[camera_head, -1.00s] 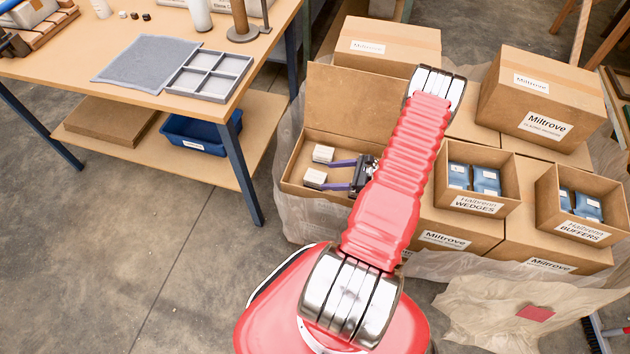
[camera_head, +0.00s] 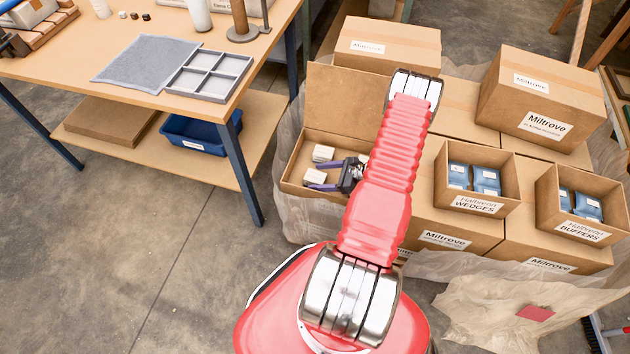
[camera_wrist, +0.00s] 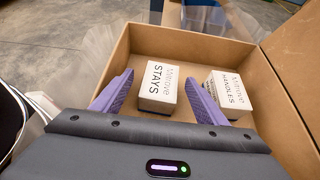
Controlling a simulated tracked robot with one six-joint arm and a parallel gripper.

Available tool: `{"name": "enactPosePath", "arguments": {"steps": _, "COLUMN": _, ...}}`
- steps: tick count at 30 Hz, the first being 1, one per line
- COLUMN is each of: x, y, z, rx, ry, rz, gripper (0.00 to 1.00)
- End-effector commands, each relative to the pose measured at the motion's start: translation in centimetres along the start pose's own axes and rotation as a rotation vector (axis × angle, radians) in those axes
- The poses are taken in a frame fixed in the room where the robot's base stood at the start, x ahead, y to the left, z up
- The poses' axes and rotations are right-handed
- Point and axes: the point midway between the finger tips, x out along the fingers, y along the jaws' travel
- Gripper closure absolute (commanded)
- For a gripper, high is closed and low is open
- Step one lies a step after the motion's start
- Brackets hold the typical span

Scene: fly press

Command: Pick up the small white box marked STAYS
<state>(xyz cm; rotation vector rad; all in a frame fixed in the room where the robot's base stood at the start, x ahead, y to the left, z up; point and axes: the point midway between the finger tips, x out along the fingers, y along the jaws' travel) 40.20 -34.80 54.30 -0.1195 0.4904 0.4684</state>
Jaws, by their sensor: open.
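The small white box marked STAYS (camera_wrist: 160,85) lies in an open cardboard box (camera_wrist: 190,42), with its printed face up. It also shows in the head view (camera_head: 320,176). My gripper (camera_wrist: 159,78) is open, with one purple finger on each side of the STAYS box. The right finger is close to its side; contact cannot be told. In the head view my gripper (camera_head: 314,175) reaches in from the right. A second white box, marked HANDLES (camera_wrist: 230,93), lies just right of the right finger; it also shows in the head view (camera_head: 323,153).
The carton's walls stand around the white boxes, its flap (camera_head: 345,98) raised at the back. Boxes marked WEDGES (camera_head: 477,208) and BUFFERS (camera_head: 583,232) stand to the right. A table (camera_head: 130,75) with a grey divided tray (camera_head: 208,97) is at left.

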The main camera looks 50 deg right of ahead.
Motion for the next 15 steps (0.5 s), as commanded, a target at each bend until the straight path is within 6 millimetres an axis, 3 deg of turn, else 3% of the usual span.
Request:
{"name": "enactPosePath", "arguments": {"steps": 6, "x": -0.01, "y": 0.01, "z": 0.00, "rx": 0.000, "ry": 0.000, "rz": 0.000, "gripper": 0.33}}
{"name": "enactPosePath", "arguments": {"steps": 15, "x": -0.02, "y": 0.00, "z": 0.01, "rx": 0.000, "ry": 0.000, "rz": 0.000, "gripper": 0.54}}
